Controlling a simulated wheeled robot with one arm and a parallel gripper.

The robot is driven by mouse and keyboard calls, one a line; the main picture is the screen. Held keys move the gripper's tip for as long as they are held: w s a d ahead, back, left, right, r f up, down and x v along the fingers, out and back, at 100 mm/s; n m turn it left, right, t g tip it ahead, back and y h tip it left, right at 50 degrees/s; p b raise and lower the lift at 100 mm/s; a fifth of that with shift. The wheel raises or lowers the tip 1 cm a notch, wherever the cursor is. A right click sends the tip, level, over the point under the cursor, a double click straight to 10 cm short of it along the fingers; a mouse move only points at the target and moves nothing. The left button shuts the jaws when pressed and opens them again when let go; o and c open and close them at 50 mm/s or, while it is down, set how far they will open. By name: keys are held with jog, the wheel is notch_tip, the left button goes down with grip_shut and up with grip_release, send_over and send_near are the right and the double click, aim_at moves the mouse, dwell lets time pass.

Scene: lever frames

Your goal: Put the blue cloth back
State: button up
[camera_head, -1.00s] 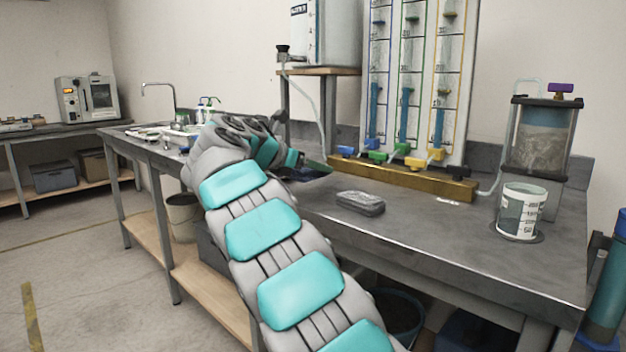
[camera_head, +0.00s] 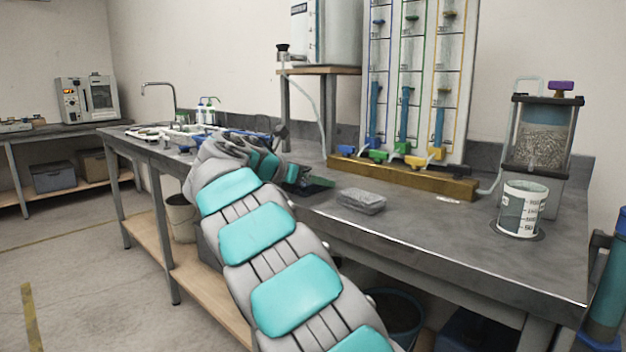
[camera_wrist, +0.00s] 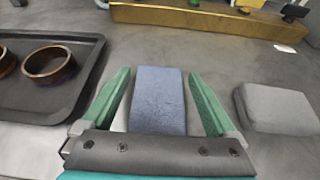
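The blue cloth (camera_wrist: 158,98) is a folded, flat blue-grey rectangle, seen in the wrist view between the two green fingers of my gripper (camera_wrist: 160,100). The fingers are spread, with a visible gap on the right side of the cloth. In the head view my gripper (camera_head: 304,184) is low at the bench top, left of a grey folded block (camera_head: 361,202). I cannot make out the blue cloth there. The grey block also shows in the wrist view (camera_wrist: 280,108), right of the right finger.
A black tray (camera_wrist: 85,75) with brown rings lies left of the gripper. A brass-coloured base (camera_head: 400,178) with coloured valves stands behind. A beaker (camera_head: 522,208) stands on the right of the bench (camera_head: 440,228). The bench front right is clear.

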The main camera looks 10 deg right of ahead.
jog(key=shift+o, duration=0.3)
jog(key=shift+s+a+r, duration=0.1)
jog(key=shift+a+r, duration=0.1)
jog(key=shift+r, duration=0.05)
jog(key=v, duration=1.1)
jog(key=shift+s+a+p, duration=0.15)
jog(key=shift+a+p, duration=0.05)
jog(key=shift+p, duration=0.1)
jog(key=shift+r, duration=0.1)
